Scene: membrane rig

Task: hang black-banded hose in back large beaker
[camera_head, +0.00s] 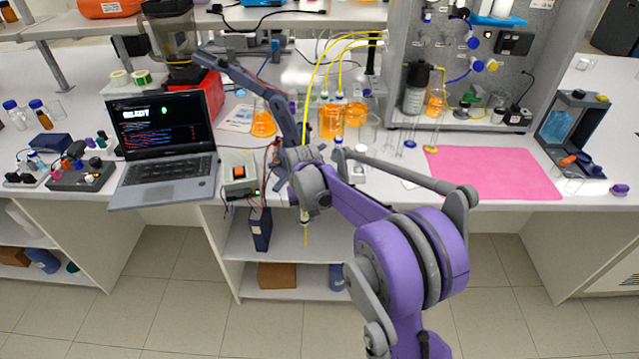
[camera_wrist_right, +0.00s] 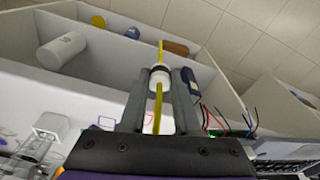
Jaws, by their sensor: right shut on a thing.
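My right gripper (camera_wrist_right: 160,85) is shut on a yellow hose (camera_wrist_right: 158,105) at a white collar, seen in the right wrist view. In the head view the lower end of this hose (camera_head: 306,236) hangs below the gripper, in front of the bench edge. My left gripper is not in view.
A laptop (camera_head: 163,150) and a control box with an orange button (camera_head: 239,172) stand left of my arm. Yellow hoses (camera_head: 340,45) arc from the panel on the right toward the beakers. A pink mat (camera_head: 495,173) lies clear at the right.

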